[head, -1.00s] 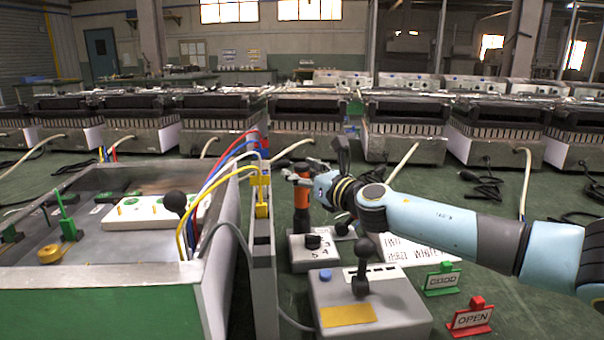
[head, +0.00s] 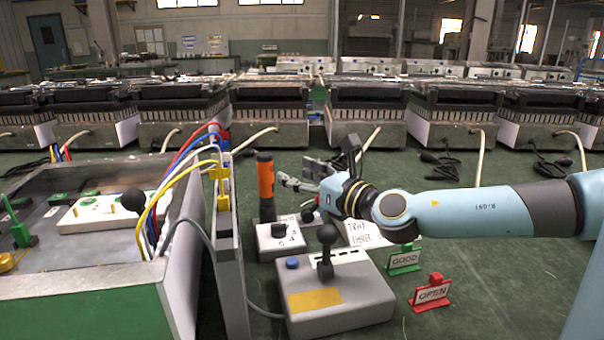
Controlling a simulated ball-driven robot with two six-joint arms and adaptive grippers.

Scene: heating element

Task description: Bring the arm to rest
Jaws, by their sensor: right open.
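My right arm comes in from the right, pale blue with dark bands. Its right gripper (head: 300,176) is open and empty, pointing left, just right of the orange-handled tool (head: 265,176). A small gap shows between the fingers and the orange handle. The tool stands upright behind a small grey box with a black knob (head: 282,231). The gripper is above and behind the grey control box (head: 345,295), which has a black ball lever, a blue button and a yellow label. My left gripper is not in view.
A green and grey bench (head: 100,285) fills the left, with coloured cables and a yellow connector (head: 219,180) at its edge. A green GOOD sign (head: 403,260) and a red OPEN sign (head: 431,293) stand under my right arm. Several heater units line the back.

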